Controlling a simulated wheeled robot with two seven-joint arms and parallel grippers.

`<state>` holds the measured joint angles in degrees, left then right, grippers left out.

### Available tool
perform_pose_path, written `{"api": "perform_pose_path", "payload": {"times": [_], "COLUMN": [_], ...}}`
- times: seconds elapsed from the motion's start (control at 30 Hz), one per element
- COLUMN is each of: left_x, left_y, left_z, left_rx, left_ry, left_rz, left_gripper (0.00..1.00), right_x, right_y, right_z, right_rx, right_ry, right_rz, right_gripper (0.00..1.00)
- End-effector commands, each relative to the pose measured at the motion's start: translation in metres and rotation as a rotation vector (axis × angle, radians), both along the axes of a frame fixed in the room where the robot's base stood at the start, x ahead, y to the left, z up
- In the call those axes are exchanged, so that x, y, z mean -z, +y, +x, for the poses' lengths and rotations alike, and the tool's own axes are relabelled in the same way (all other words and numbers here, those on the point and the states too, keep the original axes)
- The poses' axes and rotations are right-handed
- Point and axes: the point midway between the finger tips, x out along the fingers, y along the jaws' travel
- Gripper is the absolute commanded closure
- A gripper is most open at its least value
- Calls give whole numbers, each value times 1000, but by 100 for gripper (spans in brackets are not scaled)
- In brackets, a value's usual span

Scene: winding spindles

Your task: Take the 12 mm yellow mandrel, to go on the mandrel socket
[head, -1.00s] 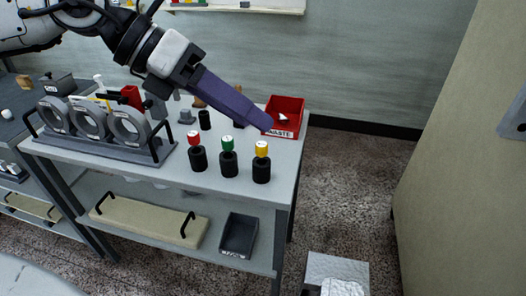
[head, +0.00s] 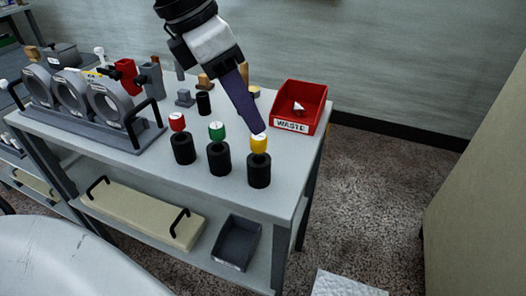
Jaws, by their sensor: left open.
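The yellow mandrel (head: 259,145) stands upright in a black holder (head: 259,171), at the right end of a row on the bench's front right. My left gripper (head: 256,130) comes down from above with its long purple fingers slanting to the right. Its tips are at the top of the yellow cap and overlap it slightly in the picture; I cannot tell whether they touch. The gripper is open and seems to hold nothing. The green mandrel (head: 217,132) and red mandrel (head: 177,122) stand to the left in similar holders. I cannot pick out the mandrel socket for certain.
A red waste bin (head: 313,117) with a white scrap in it stands just right of my gripper. A grey rack with round rings (head: 106,104) and handles takes the left of the bench. Small grey, black and wooden parts stand behind. The bench top (head: 185,185) in front is clear.

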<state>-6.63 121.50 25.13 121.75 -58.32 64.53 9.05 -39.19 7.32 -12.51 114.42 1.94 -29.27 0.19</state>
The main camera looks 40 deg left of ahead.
Motion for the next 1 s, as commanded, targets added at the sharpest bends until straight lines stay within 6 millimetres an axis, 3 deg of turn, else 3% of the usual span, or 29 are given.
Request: {"api": "perform_pose_path", "payload": {"times": [0.6, 0.93, 1.0], "left_x": [71, 77, 77], "left_y": [-9, -11, -11], "left_z": [23, 26, 26], "left_rx": [1, 1, 1], "left_ry": [4, 0, 0], "left_rz": [0, -2, -2], "left_gripper": [54, 54, 66], "right_x": [0, 2, 2], "right_y": [0, -1, -1], "right_z": [0, -1, -1], "right_rx": [4, 4, 4], "right_ry": [-1, 2, 2], "right_rz": [2, 1, 1], "right_gripper": [44, 44, 44]}}
